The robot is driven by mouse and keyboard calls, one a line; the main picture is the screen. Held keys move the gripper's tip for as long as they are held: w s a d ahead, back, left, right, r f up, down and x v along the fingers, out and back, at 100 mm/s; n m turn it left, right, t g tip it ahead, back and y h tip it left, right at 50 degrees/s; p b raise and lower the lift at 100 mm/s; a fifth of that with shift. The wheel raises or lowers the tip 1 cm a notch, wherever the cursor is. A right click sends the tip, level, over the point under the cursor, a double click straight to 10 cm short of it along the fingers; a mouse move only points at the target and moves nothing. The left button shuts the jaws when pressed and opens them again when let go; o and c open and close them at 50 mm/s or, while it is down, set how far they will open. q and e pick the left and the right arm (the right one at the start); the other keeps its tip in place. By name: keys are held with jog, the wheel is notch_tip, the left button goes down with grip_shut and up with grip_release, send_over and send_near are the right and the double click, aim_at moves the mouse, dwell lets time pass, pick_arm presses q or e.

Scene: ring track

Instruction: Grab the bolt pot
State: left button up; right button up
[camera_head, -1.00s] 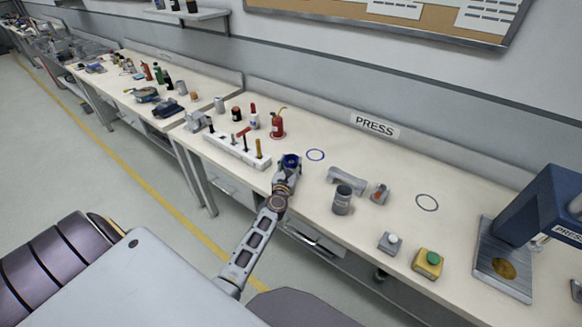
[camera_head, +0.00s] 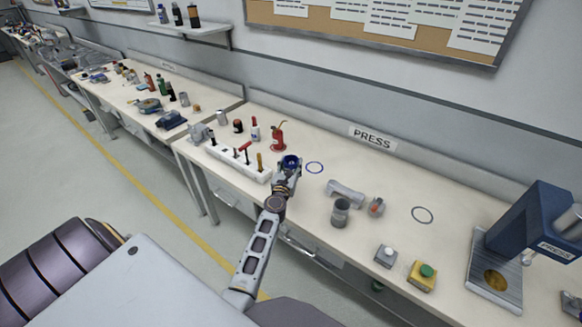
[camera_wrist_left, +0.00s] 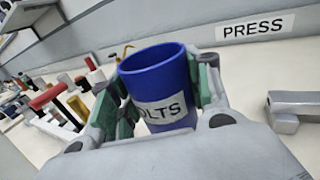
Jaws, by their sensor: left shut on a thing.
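The bolt pot (camera_wrist_left: 160,85) is a blue open-topped cup with a white label whose visible letters read "OLTS". My left gripper (camera_head: 289,170) is shut on it, with a green-padded finger on each side of its wall in the left wrist view (camera_wrist_left: 162,98). In the head view the blue pot (camera_head: 291,161) shows at the end of my left arm, over the front part of the workbench (camera_head: 380,185). It looks roughly upright. The gripper hides its lower part, so I cannot tell whether it touches the bench. My right gripper is not in view.
A grey cup (camera_head: 340,213), buttons (camera_head: 422,277) and the blue press (camera_head: 535,225) are to the right.

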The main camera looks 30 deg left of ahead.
pick_arm(q)
notch_tip(320, 180, up, 2)
jog(key=shift+r+p, duration=0.15)
jog(key=shift+p, duration=0.55)
jog(key=shift+r+p, duration=0.3)
jog(key=shift+r, duration=0.1)
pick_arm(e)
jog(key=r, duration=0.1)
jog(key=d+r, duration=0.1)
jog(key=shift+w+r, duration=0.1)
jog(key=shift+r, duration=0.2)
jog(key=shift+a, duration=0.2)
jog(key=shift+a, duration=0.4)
pick_arm(q)
jog(key=shift+w+r, duration=0.1)
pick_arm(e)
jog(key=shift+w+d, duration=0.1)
